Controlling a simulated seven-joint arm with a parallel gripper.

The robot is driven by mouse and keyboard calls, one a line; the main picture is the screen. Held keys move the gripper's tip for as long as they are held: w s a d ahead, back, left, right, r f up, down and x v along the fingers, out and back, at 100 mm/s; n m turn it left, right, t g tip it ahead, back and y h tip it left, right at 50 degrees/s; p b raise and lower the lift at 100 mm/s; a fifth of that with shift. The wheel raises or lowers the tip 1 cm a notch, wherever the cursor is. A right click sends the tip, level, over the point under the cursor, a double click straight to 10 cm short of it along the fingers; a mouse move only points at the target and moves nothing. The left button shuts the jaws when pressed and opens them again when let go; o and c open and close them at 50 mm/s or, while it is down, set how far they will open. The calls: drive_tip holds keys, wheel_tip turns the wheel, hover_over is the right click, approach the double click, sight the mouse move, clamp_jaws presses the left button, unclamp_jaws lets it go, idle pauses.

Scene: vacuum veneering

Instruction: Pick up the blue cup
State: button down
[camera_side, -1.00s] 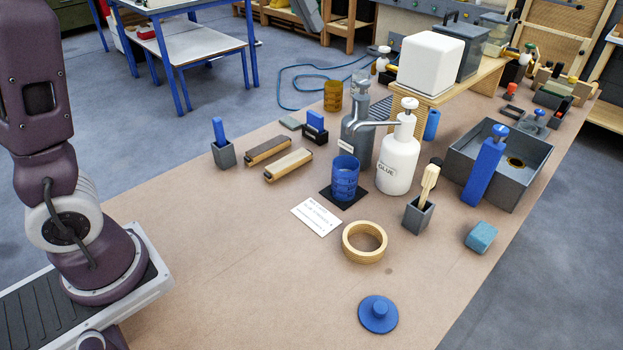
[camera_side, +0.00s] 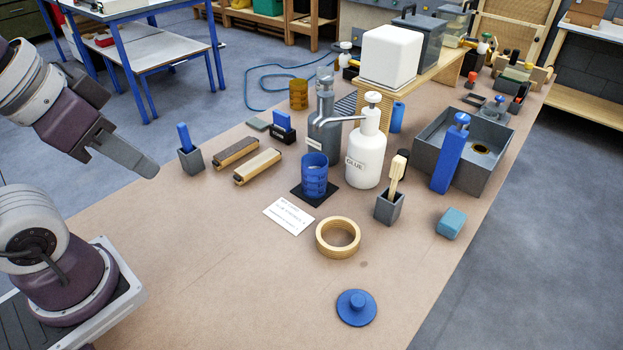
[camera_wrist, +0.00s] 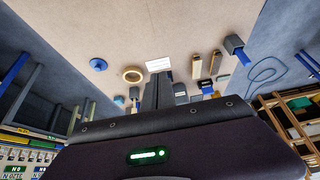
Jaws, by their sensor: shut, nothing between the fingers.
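The blue cup (camera_side: 314,177) stands upright on a small black mat (camera_side: 299,193) near the middle of the table, in the side view. It has raised bands and is open at the top. My gripper (camera_side: 150,170) is shut and empty at the left of the side view, raised above the table's left edge and well apart from the cup. In the wrist view my gripper's fingers (camera_wrist: 158,90) reach up the middle, and I cannot make out the cup there.
Close around the cup are a white glue bottle (camera_side: 369,158), a grey metal dispenser with a spout (camera_side: 324,125), a white card (camera_side: 288,216) and a wooden ring (camera_side: 338,238). A blue knobbed disc (camera_side: 356,308) lies in front. The table's left front is clear.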

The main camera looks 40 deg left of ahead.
drive_tip(key=c, duration=2.1)
unclamp_jaws()
drive_tip(key=o, duration=1.6)
drive_tip(key=shift+r, duration=0.1)
